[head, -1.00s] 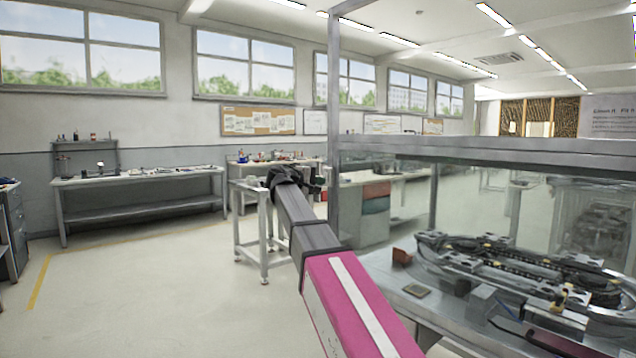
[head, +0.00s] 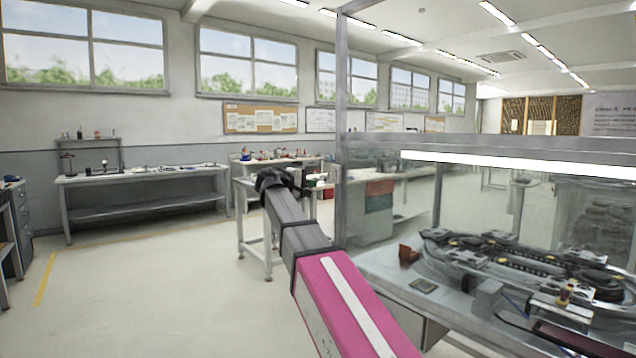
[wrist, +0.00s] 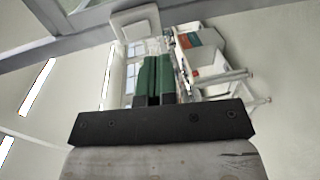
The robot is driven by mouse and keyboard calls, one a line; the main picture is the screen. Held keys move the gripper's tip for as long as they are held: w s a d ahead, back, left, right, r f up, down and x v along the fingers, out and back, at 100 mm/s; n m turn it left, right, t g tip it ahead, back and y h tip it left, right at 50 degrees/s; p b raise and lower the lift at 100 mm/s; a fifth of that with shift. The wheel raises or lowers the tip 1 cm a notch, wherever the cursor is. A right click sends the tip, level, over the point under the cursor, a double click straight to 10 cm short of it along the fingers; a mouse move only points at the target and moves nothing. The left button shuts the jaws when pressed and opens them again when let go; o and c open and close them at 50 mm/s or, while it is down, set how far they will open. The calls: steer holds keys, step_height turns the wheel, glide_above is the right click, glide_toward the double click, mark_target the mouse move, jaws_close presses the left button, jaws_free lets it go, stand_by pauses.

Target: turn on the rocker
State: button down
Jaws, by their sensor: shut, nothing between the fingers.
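I cannot make out the rocker itself in either view. A pale box-like piece (wrist: 135,22) sits against the grey frame bar at the top of the wrist view; I cannot tell whether it carries the rocker. My gripper (wrist: 154,60) has its two green fingers together, with nothing between them, just below that piece in the picture. Whether they touch it is unclear. In the head view my gripper's black end (head: 279,184) is left of the enclosure's upright post (head: 342,110). A long white lamp (head: 520,165) under the enclosure's top beam is lit.
The glazed enclosure holds a ring track (head: 510,262) on a grey table. A small stand (head: 254,225) is behind my gripper. A long workbench (head: 140,178) lines the left wall. The floor (head: 150,290) at left is clear.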

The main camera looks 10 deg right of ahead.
steer(key=v, duration=0.6)
steer(key=shift+f, duration=0.7)
steer(key=shift+a, duration=0.15)
steer(key=s+d+f+g+y, duration=0.1)
steer(key=s+d+f+y, duration=0.15)
steer(key=f, duration=0.85)
steer(key=s+d+f+m+g+y, duration=0.15)
steer(key=d+f, duration=0.25)
steer(key=f, duration=0.7)
steer(key=s+d+f+g+y, duration=0.2)
steer(key=s+d+f+y, duration=0.1)
steer(key=f, duration=0.9)
steer(key=s+d+f+m+g+y, duration=0.1)
steer(key=s+f+m+g+y, duration=0.3)
steer(key=s+f, duration=1.4)
step_height(320, 180, down, 3)
steer(key=y, duration=0.3)
steer(key=shift+d+f, duration=0.2)
steer(key=shift+s+m, duration=0.15)
steer(key=shift+m, duration=0.1)
